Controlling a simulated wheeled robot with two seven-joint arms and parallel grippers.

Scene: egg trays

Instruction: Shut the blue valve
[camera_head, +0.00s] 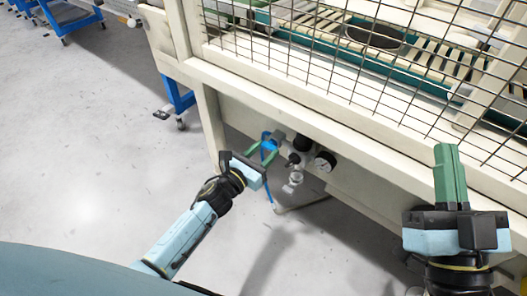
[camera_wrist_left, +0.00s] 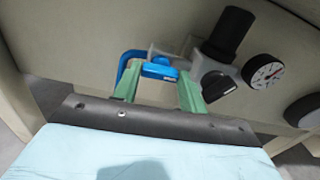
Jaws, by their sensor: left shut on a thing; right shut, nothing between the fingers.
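The blue valve (camera_head: 268,144) is on the pneumatic fittings under the machine's front beam, with a blue tube beside it. It also shows in the left wrist view (camera_wrist_left: 160,71). My left gripper (camera_head: 263,153) reaches it, and its green fingers (camera_wrist_left: 158,84) are closed on the valve's blue handle, one on each side. The fingers hide part of the handle's sides. My right gripper (camera_head: 449,148) is shut and empty, pointing up in front of the machine at the right, well away from the valve.
Just right of the valve are a grey-and-black regulator (camera_wrist_left: 225,50) and a pressure gauge (camera_head: 325,161), which also shows in the left wrist view (camera_wrist_left: 264,75). A cream machine leg (camera_head: 211,125) stands left of my left gripper. A wire mesh guard (camera_head: 340,60) is above. The floor (camera_head: 90,150) at left is clear.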

